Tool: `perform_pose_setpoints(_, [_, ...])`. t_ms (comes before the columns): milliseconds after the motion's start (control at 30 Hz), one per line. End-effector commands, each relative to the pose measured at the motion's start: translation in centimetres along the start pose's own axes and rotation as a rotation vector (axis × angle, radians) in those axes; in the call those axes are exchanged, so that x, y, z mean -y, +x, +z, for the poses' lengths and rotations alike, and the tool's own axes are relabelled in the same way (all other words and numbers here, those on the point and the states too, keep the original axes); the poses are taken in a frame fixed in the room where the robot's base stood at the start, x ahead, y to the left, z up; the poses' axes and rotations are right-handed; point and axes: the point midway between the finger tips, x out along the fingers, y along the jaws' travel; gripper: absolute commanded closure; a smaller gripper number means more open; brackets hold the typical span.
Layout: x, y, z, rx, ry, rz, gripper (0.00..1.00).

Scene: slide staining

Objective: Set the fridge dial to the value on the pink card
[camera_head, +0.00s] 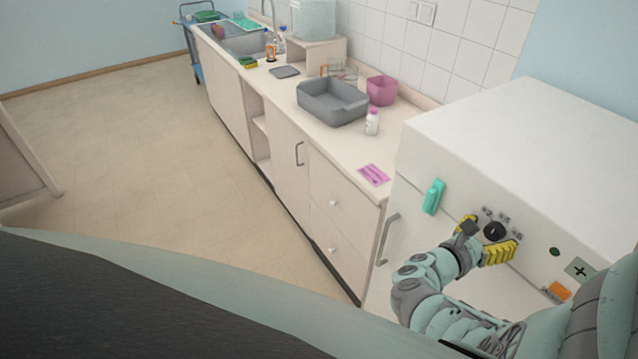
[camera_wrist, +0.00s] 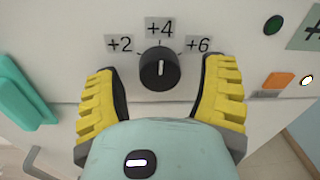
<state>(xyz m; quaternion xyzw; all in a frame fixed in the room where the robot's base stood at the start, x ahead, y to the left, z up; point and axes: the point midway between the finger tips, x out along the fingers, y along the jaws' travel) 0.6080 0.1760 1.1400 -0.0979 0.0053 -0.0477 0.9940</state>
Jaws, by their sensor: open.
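The black fridge dial (camera_wrist: 161,70) sits on the white fridge front, with labels +2, +4 and +6 around it. Its white mark points up toward +4 in the wrist view. The dial also shows in the head view (camera_head: 496,231). My gripper (camera_wrist: 160,90) is open, with one yellow-padded finger on each side of the dial and gaps between fingers and dial. In the head view my gripper (camera_head: 484,242) is in front of the fridge panel. The pink card (camera_head: 374,175) lies on the counter end left of the fridge; its writing is too small to read.
A teal handle (camera_wrist: 25,95) sticks out left of the dial. A green round light (camera_wrist: 273,25) and an orange switch (camera_wrist: 278,80) are to its right. A white bottle (camera_head: 372,122), grey basin (camera_head: 332,101) and pink container (camera_head: 381,90) stand on the counter.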

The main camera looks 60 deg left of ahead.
Motion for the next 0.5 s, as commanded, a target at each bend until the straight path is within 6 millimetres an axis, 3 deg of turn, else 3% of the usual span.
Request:
perform_pose_setpoints(333, [-0.07, 0.08, 0.04, 0.001, 0.001, 0.002, 0.27])
perform_pose_setpoints(500, [-0.06, 0.07, 0.04, 0.001, 0.001, 0.002, 0.45])
